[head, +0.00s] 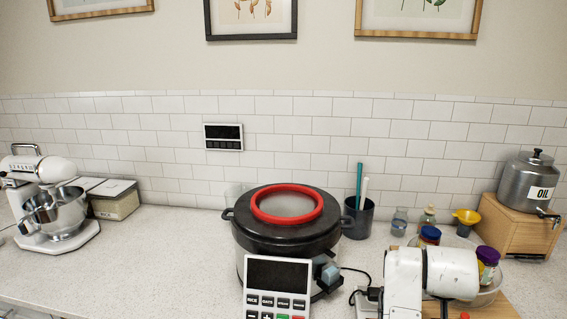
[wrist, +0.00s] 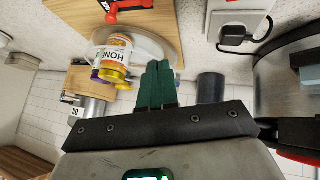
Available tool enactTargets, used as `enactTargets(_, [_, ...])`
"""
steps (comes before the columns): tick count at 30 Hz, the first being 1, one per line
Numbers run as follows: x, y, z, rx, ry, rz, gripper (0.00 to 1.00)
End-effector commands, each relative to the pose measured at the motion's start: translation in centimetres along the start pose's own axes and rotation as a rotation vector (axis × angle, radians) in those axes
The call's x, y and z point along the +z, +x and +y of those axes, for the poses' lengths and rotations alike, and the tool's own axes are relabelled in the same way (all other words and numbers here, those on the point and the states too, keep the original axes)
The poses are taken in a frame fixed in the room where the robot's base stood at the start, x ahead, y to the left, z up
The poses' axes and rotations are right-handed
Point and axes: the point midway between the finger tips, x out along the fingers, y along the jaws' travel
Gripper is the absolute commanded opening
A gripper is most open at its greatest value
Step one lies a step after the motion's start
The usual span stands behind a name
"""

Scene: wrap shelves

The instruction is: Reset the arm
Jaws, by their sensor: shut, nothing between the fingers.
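My gripper (wrist: 159,66) shows in the wrist view as two dark green fingers pressed together, shut and empty. Behind the fingers, a honey jar (wrist: 115,48) and yellow and purple lids show to the left, apart from them. In the head view a white part of my arm reaches over the right front of the counter, in front of the wooden board. My fingers cannot be made out in the head view.
A black cooker with a red ring (head: 287,203) stands mid-counter, left of my arm. A dark cup with utensils (head: 358,216), a glass tray with jars (head: 490,297) and an oil can (head: 528,184) on a wooden stand are nearby. A mixer (head: 50,205) stands left. The left-centre counter is clear.

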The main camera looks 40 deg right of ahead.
Motion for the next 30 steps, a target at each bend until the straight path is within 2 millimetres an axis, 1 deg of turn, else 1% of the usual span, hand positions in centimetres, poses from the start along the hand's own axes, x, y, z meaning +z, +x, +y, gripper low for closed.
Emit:
enactTargets(1, [1.0, 0.4, -1.4, -0.015, -0.070, 0.008, 0.00])
enactTargets(2, [1.6, 0.6, -2.3, -0.030, -0.108, 0.011, 0.00])
enactTargets(3, [2.4, 0.8, -3.7, -0.054, -0.158, 0.013, 0.00])
enactTargets(5, [4.2, 1.0, -5.8, -0.093, -0.234, 0.006, 0.00])
enactTargets(6, [5.7, 1.2, -7.2, -0.122, -0.284, -0.004, 0.00])
enactTargets(7, [6.9, 1.4, -8.2, -0.144, -0.322, -0.015, 0.00])
enactTargets(8, [8.3, 1.4, -9.2, -0.167, -0.358, -0.027, 0.00])
enactTargets(9, [10.3, 1.6, -10.5, -0.201, -0.407, -0.047, 0.00])
enactTargets(11, [13.7, 1.6, -12.4, -0.255, -0.477, -0.085, 0.00])
enactTargets(12, [16.1, 1.5, -13.5, -0.292, -0.523, -0.115, 0.00])
enactTargets(14, [19.9, 1.2, -14.9, -0.346, -0.583, -0.165, 0.00])
enactTargets(15, [22.3, 0.9, -15.7, -0.380, -0.618, -0.198, 0.00])
enactTargets(18, [27.4, 0.0, -16.9, -0.452, -0.684, -0.273, 0.00])
enactTargets(21, [30.9, -0.9, -17.6, -0.503, -0.723, -0.328, 0.00])
enactTargets(24, [32.9, -1.5, -17.9, -0.532, -0.744, -0.361, 0.00])
enactTargets(25, [33.2, -1.6, -17.9, -0.536, -0.747, -0.367, 0.00])
enactTargets(27, [33.6, -1.8, -17.9, -0.541, -0.751, -0.373, 0.00])
enactTargets(30, [33.6, -1.8, -18.0, -0.542, -0.751, -0.373, 0.00])
